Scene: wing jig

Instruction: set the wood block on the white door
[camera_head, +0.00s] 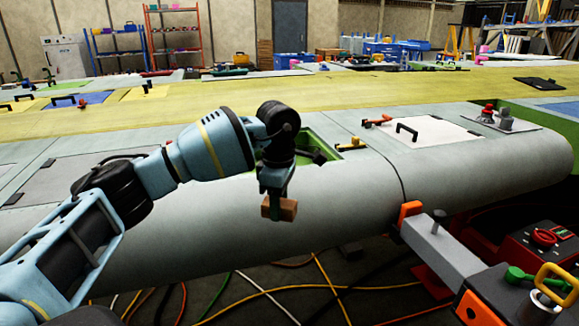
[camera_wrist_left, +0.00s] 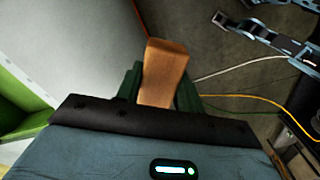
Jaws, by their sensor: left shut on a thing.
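My left gripper (camera_head: 277,206) is shut on the wood block (camera_head: 288,210), a small brown block. It holds the block in front of the rounded grey wing edge, near the green-rimmed opening. The wood block also shows in the left wrist view (camera_wrist_left: 164,72), between the green fingers of the left gripper (camera_wrist_left: 160,85). The white door (camera_head: 433,134) is a pale square panel with a dark handle on top of the wing, to the right of the gripper and apart from the block. My right gripper is not in view.
A green-rimmed opening (camera_head: 322,146) is behind my gripper. An orange-ended grey beam (camera_head: 440,245) meets the wing edge. Cables (camera_head: 240,295) cross the floor.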

